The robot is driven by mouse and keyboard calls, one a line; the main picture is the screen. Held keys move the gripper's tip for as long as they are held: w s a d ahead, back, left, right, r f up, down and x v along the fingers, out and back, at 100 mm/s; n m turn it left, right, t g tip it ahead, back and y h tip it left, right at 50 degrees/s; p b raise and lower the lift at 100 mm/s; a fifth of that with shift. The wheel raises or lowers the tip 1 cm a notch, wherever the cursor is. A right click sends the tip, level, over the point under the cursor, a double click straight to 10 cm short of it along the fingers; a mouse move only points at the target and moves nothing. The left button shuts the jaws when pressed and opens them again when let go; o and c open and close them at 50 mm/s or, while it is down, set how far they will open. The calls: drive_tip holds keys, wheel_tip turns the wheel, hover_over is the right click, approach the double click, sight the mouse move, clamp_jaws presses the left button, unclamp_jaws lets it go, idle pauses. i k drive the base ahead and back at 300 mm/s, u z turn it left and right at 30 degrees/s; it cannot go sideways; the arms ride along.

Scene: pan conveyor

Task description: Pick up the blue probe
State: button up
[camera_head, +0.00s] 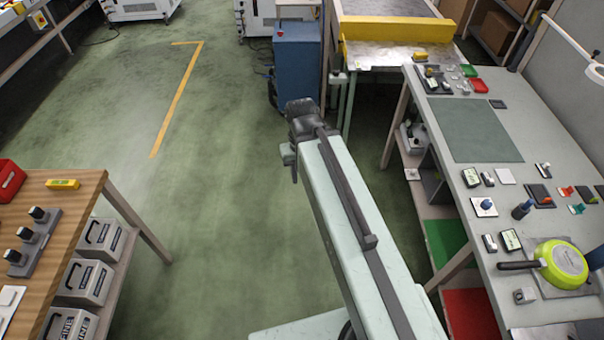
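Two small blue items are on the grey bench at the right, and I cannot tell for sure which is the blue probe. One is a dark upright cylinder with a blue part (522,209). The other is a blue knob-like piece (486,204) standing on a white square plate. My arm reaches from the lower middle up to a dark joint over the floor, left of the bench and well apart from both blue items. My gripper's fingers do not show; whatever lies beyond the joint is hidden or too small to make out.
The grey bench (470,133) also holds a green pan (562,265), gauges and small blocks. A wooden table (75,205) with dark knobs stands at the left. A blue cabinet (297,60) and yellow-barred conveyor (397,29) are behind. Green floor between is clear.

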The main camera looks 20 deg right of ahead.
sight(530, 202)
drive_tip(key=u, duration=0.05)
drive_tip(key=k, duration=0.5)
drive_tip(key=z, duration=1.8)
drive_tip(key=i, duration=1.05)
drive_tip(key=z, duration=0.25)
